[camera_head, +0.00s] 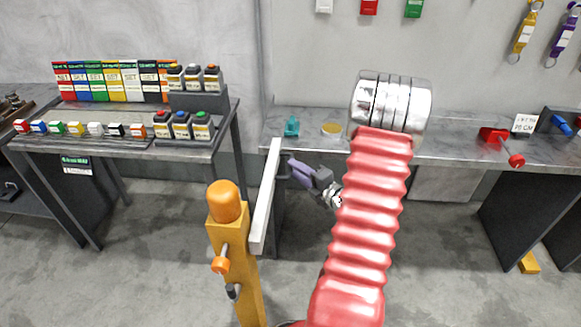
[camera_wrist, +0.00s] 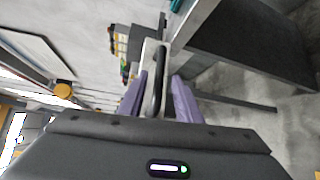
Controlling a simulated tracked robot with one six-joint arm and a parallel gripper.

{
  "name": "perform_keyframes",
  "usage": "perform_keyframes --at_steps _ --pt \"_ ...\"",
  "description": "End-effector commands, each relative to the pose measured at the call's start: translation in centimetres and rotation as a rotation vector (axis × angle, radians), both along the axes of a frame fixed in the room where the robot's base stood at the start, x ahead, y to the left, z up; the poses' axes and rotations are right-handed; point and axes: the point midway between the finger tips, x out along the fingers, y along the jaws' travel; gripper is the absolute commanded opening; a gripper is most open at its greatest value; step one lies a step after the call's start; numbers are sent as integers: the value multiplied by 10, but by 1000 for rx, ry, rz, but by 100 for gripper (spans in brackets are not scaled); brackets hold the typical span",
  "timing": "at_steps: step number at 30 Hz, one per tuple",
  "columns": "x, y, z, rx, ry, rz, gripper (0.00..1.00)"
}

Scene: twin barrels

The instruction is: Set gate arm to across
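The gate arm (camera_head: 265,198) is a pale grey bar beside the yellow post (camera_head: 232,262) with an orange cap. In the head view it runs from beside the post away toward the tables. A dark loop handle sits on its right side and shows in the wrist view (camera_wrist: 159,82), in front of the pale bar. My gripper (camera_head: 289,166) has purple fingers and is at this handle from the right. In the wrist view my gripper (camera_wrist: 160,92) has one finger on each side of the handle, with gaps visible. Contact inside the fingers cannot be told.
An orange knob (camera_head: 220,265) sticks out from the post. A left table (camera_head: 205,153) holds coloured boxes and buttons. A right table (camera_head: 455,156) holds a teal item (camera_head: 292,127) and a red lever (camera_head: 501,143). Grey floor is open around the post.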

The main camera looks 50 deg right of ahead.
Motion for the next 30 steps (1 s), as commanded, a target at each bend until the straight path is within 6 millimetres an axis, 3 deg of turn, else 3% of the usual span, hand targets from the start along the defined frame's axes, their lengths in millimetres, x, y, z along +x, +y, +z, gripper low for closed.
perform_keyframes --at_steps 7,19,30 --pt "30 -3 -4 1 0 1 31" --pt "36 -5 -5 1 0 -1 31" --pt "36 -5 -5 1 1 -2 5"
